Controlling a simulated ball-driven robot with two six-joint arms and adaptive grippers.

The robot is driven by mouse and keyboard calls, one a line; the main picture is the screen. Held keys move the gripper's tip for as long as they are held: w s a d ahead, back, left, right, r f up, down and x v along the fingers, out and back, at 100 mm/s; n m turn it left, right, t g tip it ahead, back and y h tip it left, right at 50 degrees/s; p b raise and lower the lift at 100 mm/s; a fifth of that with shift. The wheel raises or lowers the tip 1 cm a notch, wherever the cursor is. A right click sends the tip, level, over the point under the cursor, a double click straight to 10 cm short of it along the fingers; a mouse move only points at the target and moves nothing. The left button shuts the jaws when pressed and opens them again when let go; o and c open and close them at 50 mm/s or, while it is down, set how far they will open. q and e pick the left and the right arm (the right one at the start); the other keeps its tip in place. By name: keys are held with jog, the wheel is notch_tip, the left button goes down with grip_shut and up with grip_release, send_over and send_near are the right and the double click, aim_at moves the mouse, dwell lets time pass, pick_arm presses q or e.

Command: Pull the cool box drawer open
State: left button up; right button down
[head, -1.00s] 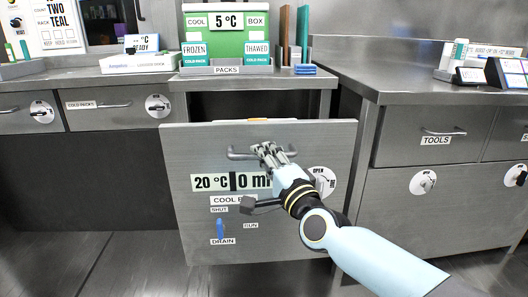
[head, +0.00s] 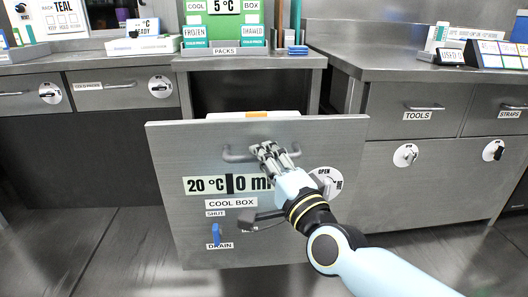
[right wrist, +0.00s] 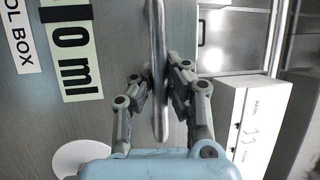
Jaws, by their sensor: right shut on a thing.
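The cool box drawer (head: 185,150) has a large grey front with labels reading "20 °C", "0 ml", "COOL BOX", "SHUT" and "DRAIN". It stands pulled out from the dark bay under the counter, and a white box edge (head: 225,115) with an orange strip shows behind its top. My right gripper (head: 268,153) is shut on the drawer's bar handle (head: 236,157). In the right wrist view the fingers lie on both sides of the handle (right wrist: 158,60). My left gripper is not in view.
A blue drain lever (head: 216,234) is low on the drawer front. The counter above holds a green cool box sign (head: 232,28) and cold pack holders. The tools drawer (head: 415,108) is at the right. Floor (head: 105,250) is clear at the left.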

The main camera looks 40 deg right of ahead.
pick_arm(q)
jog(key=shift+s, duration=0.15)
pick_arm(e)
jog(key=shift+s+a+f, duration=0.25)
jog(key=shift+s, duration=0.15)
jog(key=c, duration=1.4)
grip_release()
jog(key=shift+c, duration=0.2)
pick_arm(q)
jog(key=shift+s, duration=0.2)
pick_arm(e)
jog(key=shift+o, duration=0.8)
jog(key=shift+r, duration=0.1)
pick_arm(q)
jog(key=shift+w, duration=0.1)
pick_arm(e)
jog(key=v, duration=1.2)
jog(key=shift+d, duration=0.1)
